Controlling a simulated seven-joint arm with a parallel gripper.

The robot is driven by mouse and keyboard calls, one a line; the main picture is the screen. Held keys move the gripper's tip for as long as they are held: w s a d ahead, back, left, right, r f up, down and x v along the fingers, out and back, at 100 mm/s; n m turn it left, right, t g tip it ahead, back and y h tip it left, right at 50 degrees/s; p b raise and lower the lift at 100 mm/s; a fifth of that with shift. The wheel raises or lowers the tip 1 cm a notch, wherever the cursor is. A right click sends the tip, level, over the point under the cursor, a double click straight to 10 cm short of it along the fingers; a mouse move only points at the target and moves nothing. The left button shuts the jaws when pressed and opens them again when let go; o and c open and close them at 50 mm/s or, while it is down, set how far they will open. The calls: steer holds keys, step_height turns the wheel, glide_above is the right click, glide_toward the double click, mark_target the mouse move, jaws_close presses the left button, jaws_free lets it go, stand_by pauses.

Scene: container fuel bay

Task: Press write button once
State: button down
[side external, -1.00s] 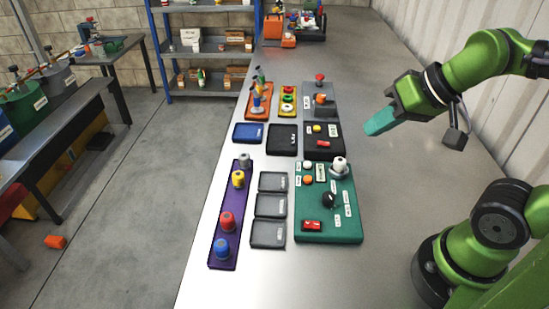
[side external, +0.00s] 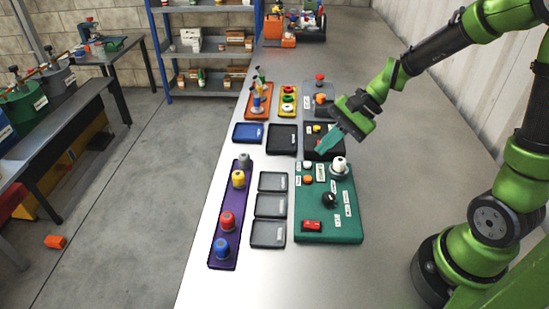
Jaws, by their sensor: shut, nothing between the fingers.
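A green panel (side external: 344,229) lies on the bench with a white button (side external: 307,166), an orange button (side external: 307,180), a black knob (side external: 329,199), a red switch (side external: 312,225) and a white-topped knob (side external: 339,164). Small white labels sit beside them, too small to read, so I cannot tell which control is the write button. Behind it is a black panel (side external: 311,154) with a yellow button; my gripper hides part of it. My gripper (side external: 323,150) is shut and empty, its teal fingers tilted down over the black panel. I cannot tell whether they touch it.
A purple rack (side external: 214,257) with coloured knobs and several dark trays (side external: 268,206) lie to the left. A grey box with a red button (side external: 320,77) and an orange tray (side external: 256,111) stand behind. The bench's right side (side external: 400,190) is clear.

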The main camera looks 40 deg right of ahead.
mark_target(312, 178)
steer(key=w, duration=0.1)
steer(key=m, duration=0.1)
steer(key=w+r+t+y, duration=0.1)
steer(key=shift+w+a+m, duration=0.25)
steer(key=shift+w+m, duration=0.1)
steer(key=shift+m, duration=0.05)
steer(key=shift+f, duration=0.1)
steer(key=shift+f, duration=4.4)
steer(key=shift+f, duration=0.1)
steer(key=shift+f, duration=0.3)
